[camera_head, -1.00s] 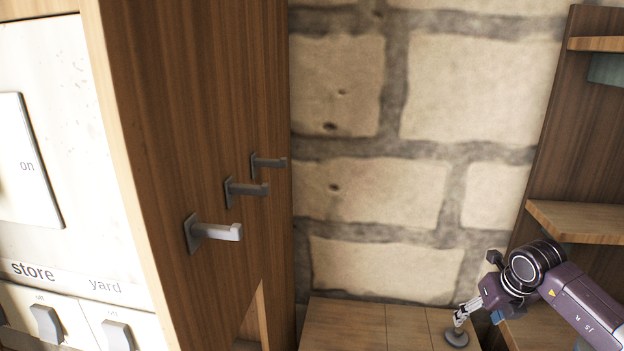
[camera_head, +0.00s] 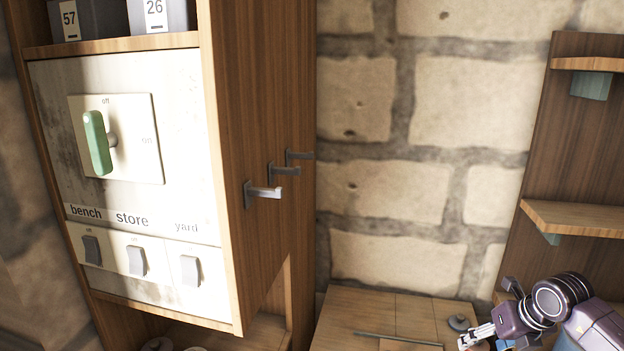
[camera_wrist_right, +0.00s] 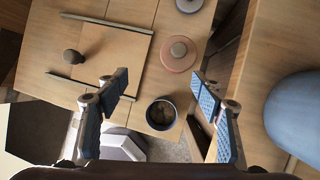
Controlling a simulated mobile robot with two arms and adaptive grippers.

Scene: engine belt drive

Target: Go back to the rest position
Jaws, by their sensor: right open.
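My right gripper (camera_wrist_right: 160,108) is open and empty in the right wrist view, its two blue-padded fingers spread wide above a wooden bench (camera_wrist_right: 140,12). In the head view my right gripper (camera_head: 478,338) shows at the lower right, beside the bench, with its fingers small and partly cut by the frame edge. My left gripper is in neither view.
A cabinet with a switch panel (camera_head: 185,205) and a green-handled lever (camera_head: 97,143) stands at left, with several hooks (camera_head: 265,191) on its side. Shelves (camera_head: 580,217) stand at right. The bench holds a dark bowl (camera_wrist_right: 161,113), a round lidded piece (camera_wrist_right: 179,54) and rods (camera_wrist_right: 103,22).

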